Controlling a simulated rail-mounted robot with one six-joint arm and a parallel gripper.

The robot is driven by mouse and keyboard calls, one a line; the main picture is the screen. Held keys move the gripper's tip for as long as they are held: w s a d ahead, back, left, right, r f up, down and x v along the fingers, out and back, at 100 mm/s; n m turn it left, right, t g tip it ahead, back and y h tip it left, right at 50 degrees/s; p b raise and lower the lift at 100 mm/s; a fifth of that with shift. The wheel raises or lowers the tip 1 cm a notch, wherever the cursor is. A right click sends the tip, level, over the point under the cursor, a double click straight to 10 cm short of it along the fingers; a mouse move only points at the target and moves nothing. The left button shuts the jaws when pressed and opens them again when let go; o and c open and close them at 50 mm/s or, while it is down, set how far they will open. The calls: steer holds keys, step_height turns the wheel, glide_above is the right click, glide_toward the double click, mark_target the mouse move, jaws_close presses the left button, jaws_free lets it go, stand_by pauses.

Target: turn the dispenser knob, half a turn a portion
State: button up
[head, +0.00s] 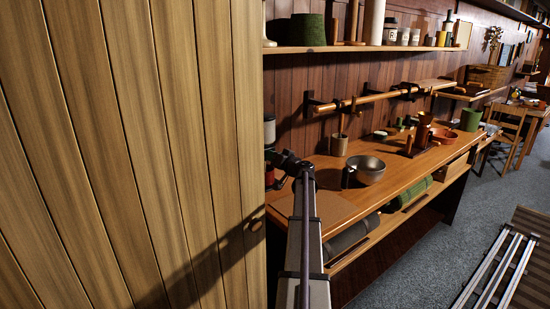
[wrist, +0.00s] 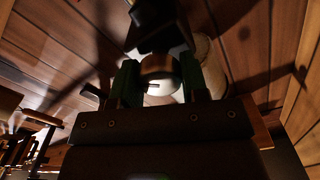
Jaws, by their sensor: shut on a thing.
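The dispenser (head: 269,131) is a narrow strip of pale and red-brown shapes at the edge of the wooden panel in the head view; most of it is hidden. In the wrist view a dark body (wrist: 155,25) stands just beyond the knob. The round knob (wrist: 160,65) has a brown rim and a pale face with a short dark mark. My gripper (wrist: 160,82) is shut on the knob, one greenish finger on each side. In the head view my arm's end reaches the dispenser, and the fingers cannot be made out.
A wooden panel (head: 140,150) fills the left of the head view. A metal bowl (head: 369,170) and a cup (head: 339,145) stand on the bench (head: 400,190) to the right of my arm. A rail (head: 370,98) with brackets runs along the wall above.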

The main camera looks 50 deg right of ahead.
steer(key=m, duration=0.5)
steer(key=shift+f+m, duration=0.1)
steer(key=shift+m, duration=0.2)
steer(key=m, duration=1.1)
steer(key=shift+m, duration=0.4)
steer(key=m, duration=0.6)
steer(key=shift+f, duration=0.1)
steer(key=m, duration=0.5)
steer(key=shift+m, duration=0.3)
steer(key=m, duration=0.5)
steer(key=shift+a+m, duration=0.1)
steer(key=shift+m, duration=0.2)
steer(key=m, duration=1.1)
steer(key=shift+m, duration=0.4)
